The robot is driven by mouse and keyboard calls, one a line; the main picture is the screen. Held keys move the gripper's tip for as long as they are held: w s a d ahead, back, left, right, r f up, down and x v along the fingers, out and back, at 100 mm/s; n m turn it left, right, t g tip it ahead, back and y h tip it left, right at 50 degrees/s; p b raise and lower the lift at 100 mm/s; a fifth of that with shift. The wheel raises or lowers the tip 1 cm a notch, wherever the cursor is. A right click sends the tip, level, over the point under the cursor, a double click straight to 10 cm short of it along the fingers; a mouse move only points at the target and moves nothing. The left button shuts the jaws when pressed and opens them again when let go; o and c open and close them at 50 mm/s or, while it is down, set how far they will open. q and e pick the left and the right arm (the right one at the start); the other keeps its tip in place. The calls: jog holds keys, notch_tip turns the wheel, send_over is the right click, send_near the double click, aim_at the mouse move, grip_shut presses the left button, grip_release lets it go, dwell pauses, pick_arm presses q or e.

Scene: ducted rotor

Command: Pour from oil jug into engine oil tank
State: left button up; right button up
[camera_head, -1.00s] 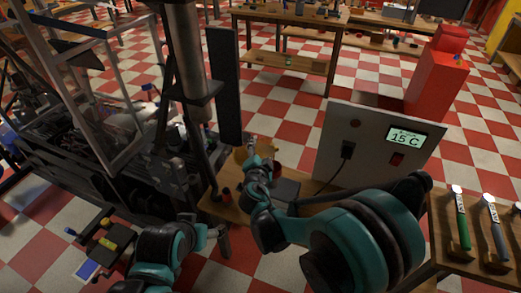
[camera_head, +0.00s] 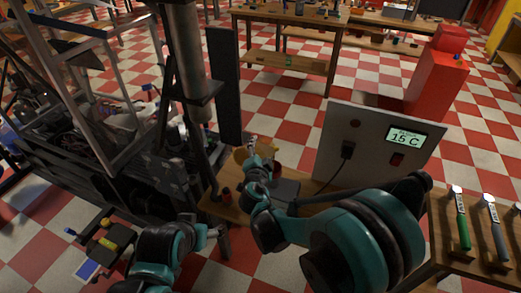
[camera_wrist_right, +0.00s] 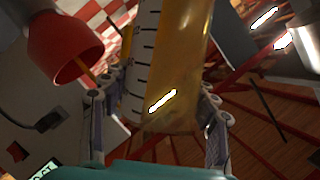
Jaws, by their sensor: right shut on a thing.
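The oil jug (camera_wrist_right: 165,65) is a clear vessel with dark graduation marks and amber oil inside. In the right wrist view it stands between the two fingers of my right gripper (camera_wrist_right: 162,110), which is shut on it. In the head view a yellowish part of the jug (camera_head: 240,155) shows just beside my right gripper (camera_head: 252,148), above the small wooden table. My left gripper (camera_head: 218,234) is low in the middle, apart from the jug; its fingers are too dark to read. I cannot pick out the engine oil tank for certain.
A red cup-like end (camera_wrist_right: 62,50) on a grey cylinder is close left of the jug in the right wrist view. A grey panel (camera_head: 375,145) reading 15 C stands right of the arm. A dark machine frame (camera_head: 110,150) fills the left.

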jog(key=shift+f+m+b, duration=0.15)
jog(key=shift+m+b, duration=0.25)
jog(key=shift+b, duration=0.05)
dwell(3.1)
jog(key=shift+t+b, duration=0.3)
jog(key=shift+m+y, duration=0.3)
jog(key=shift+m, duration=0.1)
dwell(3.4)
jog(key=shift+d+f+m+b, duration=0.15)
jog(key=shift+m+b, duration=0.25)
jog(key=shift+b, duration=0.2)
